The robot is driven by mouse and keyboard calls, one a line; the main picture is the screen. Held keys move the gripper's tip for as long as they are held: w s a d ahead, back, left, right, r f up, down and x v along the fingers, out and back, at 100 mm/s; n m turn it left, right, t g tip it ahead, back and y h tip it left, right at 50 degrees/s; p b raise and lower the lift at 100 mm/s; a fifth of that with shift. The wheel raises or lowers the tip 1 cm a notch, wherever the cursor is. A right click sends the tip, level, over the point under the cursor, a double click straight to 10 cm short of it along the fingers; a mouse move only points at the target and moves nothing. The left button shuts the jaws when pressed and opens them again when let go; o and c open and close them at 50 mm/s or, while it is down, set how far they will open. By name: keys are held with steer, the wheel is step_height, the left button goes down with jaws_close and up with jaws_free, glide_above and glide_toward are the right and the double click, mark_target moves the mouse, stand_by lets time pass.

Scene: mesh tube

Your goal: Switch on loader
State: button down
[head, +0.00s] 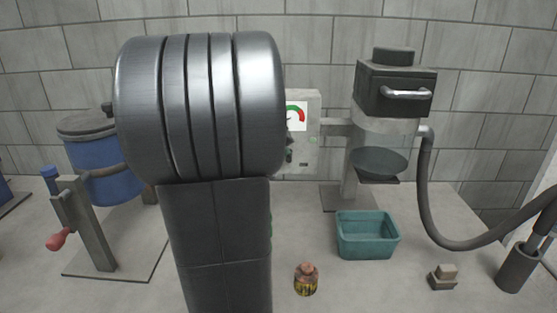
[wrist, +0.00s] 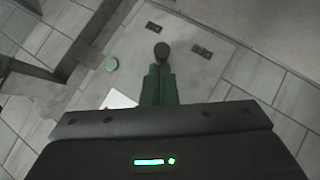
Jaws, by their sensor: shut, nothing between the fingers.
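The loader's grey control panel (head: 308,133) with a red-green gauge (head: 296,116) stands on the wall side in the head view, partly hidden behind my arm. In the wrist view the panel (wrist: 190,80) fills the middle. My gripper is hidden in the head view.
The loader's dark hopper head (head: 395,88) sits right of the panel, with a hose (head: 425,190) running right. A teal bin (head: 367,236), a small yellow-black object (head: 306,281) and a small block (head: 442,277) lie on the floor. A blue drum (head: 90,155) stands left.

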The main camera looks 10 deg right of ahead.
steer(key=shift+s+d+n+t+y, duration=0.3)
steer(key=shift+d+n+t+y, duration=0.35)
steer(key=shift+n+y, duration=0.35)
steer(key=shift+d+n+t+y+p, duration=0.15)
steer(key=shift+n+t+y+p, duration=0.2)
steer(key=shift+n, duration=0.25)
steer(key=shift+w, duration=0.1)
steer(key=shift+w+a, duration=0.5)
steer(key=shift+w, duration=0.05)
